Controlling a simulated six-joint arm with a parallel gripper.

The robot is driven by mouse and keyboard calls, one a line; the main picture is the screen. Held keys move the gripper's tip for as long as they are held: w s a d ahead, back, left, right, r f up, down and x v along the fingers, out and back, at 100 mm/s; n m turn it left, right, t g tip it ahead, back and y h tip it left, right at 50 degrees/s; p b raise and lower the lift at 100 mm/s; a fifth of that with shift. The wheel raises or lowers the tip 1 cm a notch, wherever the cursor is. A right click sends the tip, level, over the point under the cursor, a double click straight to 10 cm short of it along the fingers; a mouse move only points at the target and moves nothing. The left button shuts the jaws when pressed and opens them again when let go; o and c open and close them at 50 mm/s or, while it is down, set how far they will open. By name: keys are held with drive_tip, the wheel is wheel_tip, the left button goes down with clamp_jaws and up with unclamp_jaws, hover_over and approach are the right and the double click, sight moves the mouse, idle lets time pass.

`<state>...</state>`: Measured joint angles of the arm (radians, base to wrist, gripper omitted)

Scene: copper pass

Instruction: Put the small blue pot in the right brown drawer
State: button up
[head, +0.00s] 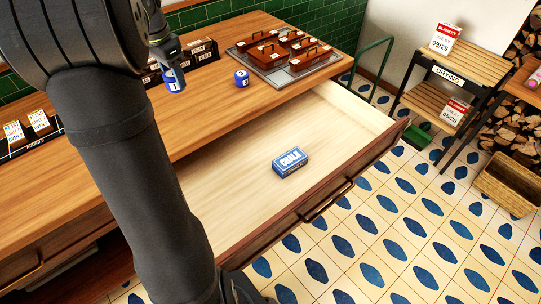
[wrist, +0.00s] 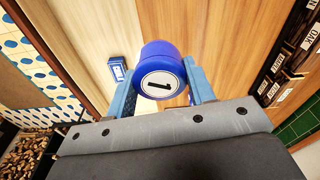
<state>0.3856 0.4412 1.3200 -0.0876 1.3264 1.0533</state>
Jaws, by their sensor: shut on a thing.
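My gripper (head: 171,66) is shut on a small blue pot (head: 176,83) and holds it above the wooden counter, left of the middle. In the wrist view, the pot (wrist: 158,52) sits between the two fingers of my gripper (wrist: 163,84), its white numbered label facing the camera. A second small blue pot (head: 241,78) stands on the counter to the right. A brown drawer (head: 235,195) with a pale inside is pulled open below the counter. A blue chalk box (head: 290,162) lies in it, also showing in the wrist view (wrist: 117,70).
A grey tray with several brown lidded boxes (head: 290,50) stands at the counter's back right. Labelled dark holders (head: 198,55) line the wall. Another drawer (head: 30,262) is at lower left. Much of the open drawer's floor is bare.

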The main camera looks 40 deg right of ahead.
drive_tip(key=s+m, duration=0.7)
drive_tip(key=s, duration=0.6)
drive_tip(key=m+g, duration=0.1)
drive_tip(key=m, duration=0.5)
hover_over(234, 217)
wheel_tip(234, 217, down, 24)
drive_tip(key=shift+w+a+f, duration=0.15)
drive_tip(key=shift+f, duration=2.75)
drive_tip(key=shift+w+a+f, duration=0.1)
drive_tip(key=shift+f, duration=2.75)
drive_tip(key=o, duration=1.1)
drive_tip(key=shift+f, duration=0.1)
drive_tip(key=shift+c, duration=0.2)
wheel_tip(234, 217, up, 12)
drive_tip(key=w, duration=0.1)
drive_tip(key=shift+a, duration=0.4)
